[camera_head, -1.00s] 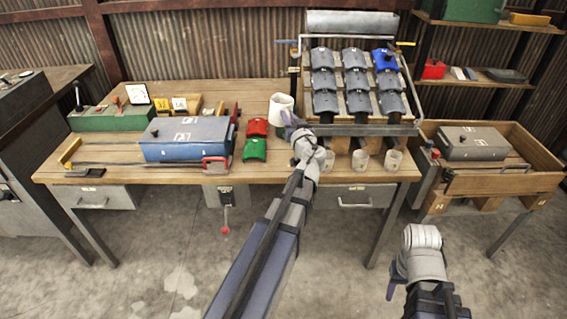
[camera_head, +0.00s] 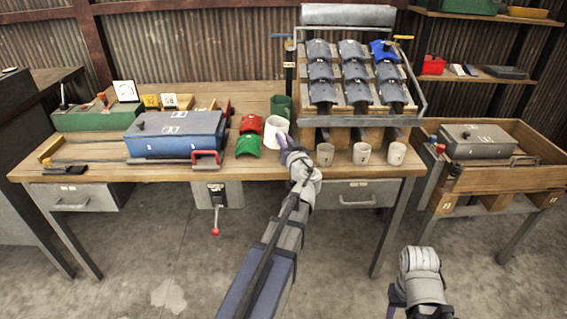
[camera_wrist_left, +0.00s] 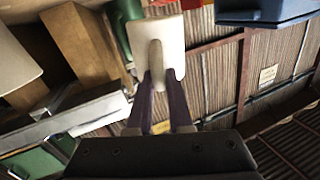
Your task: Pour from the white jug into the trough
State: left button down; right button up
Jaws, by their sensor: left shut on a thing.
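The white jug (camera_head: 275,130) is in front of the rack's left side in the head view, near red and green curved pieces. My left gripper (camera_head: 284,141) is shut on its handle. In the left wrist view, the purple fingertips (camera_wrist_left: 160,80) close around the handle of the white jug (camera_wrist_left: 170,38). The jug looks roughly upright; its contents are hidden. A long grey trough (camera_head: 360,121) runs along the lower edge of the tiled rack, right of the jug. My right gripper (camera_head: 394,300) hangs low in front of the bench, its fingers mostly hidden.
A green cylinder (camera_head: 281,104) stands behind the jug. Several white cups (camera_head: 361,153) stand below the trough. Red (camera_head: 251,124) and green (camera_head: 248,145) curved pieces lie left of the jug. A blue box (camera_head: 175,135) is farther left. A wooden tray (camera_head: 500,178) stands at right.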

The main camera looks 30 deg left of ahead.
pick_arm(q)
jog(key=shift+f, duration=0.1)
notch_tip(320, 180, down, 5)
jog(key=b, duration=0.4)
jog(key=shift+b, duration=0.4)
jog(key=shift+r, duration=0.2)
jog(key=c, duration=0.8)
grip_release()
jog(key=shift+c, duration=0.2)
jog(key=shift+s+d+f, duration=0.1)
jog(key=shift+f, duration=0.2)
jog(key=v, duration=0.7)
jog(key=shift+s+r, duration=0.2)
jog(key=shift+s, duration=0.2)
jog(key=shift+f, duration=0.1)
